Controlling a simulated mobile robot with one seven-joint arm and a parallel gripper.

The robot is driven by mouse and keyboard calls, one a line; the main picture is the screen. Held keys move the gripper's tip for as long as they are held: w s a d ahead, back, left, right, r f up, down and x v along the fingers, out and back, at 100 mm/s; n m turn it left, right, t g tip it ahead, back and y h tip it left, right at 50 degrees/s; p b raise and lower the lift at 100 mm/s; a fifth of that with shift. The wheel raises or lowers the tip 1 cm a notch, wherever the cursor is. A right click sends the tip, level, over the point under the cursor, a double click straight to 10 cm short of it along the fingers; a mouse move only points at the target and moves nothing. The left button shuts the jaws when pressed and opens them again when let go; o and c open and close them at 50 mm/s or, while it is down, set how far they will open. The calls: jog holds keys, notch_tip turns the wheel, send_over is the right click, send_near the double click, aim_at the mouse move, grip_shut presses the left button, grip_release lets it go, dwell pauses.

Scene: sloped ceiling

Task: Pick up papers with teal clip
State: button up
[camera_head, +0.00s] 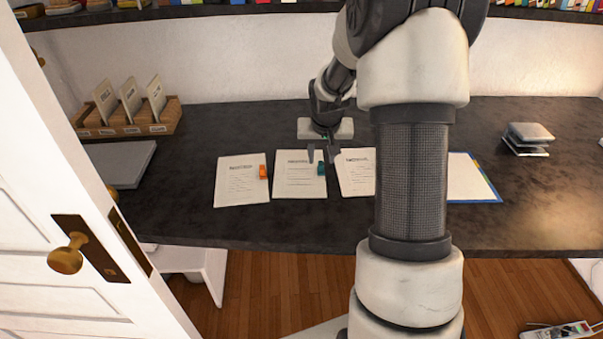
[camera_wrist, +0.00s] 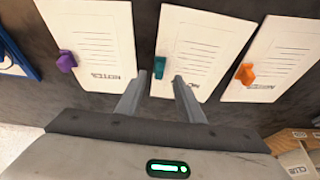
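The papers with the teal clip (camera_head: 297,180) lie flat on the dark desk, the middle stack of three. The teal clip (camera_head: 321,168) sits on their right edge near the top. In the wrist view the same papers (camera_wrist: 200,50) lie ahead of the fingers, with the teal clip (camera_wrist: 160,67) on their left edge. My gripper (camera_head: 321,158) is open and empty above the top edge of these papers. In the wrist view its two fingers (camera_wrist: 160,80) are apart, one close to the teal clip in the picture; I cannot tell whether they touch.
Papers with an orange clip (camera_head: 240,185) lie to the left, and papers with a purple clip (camera_wrist: 95,50) to the right, partly behind my arm. A blue clipboard (camera_head: 468,180), a small stack (camera_head: 528,138), a wooden file holder (camera_head: 130,127) and a grey closed folder (camera_head: 122,165) are also on the desk.

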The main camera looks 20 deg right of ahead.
aim_at(321, 164)
jog(key=x, duration=0.4)
jog(key=shift+d+b, duration=0.1)
jog(key=shift+b, duration=0.2)
grip_shut()
notch_tip(321, 164, up, 10)
jog(key=p, duration=0.2)
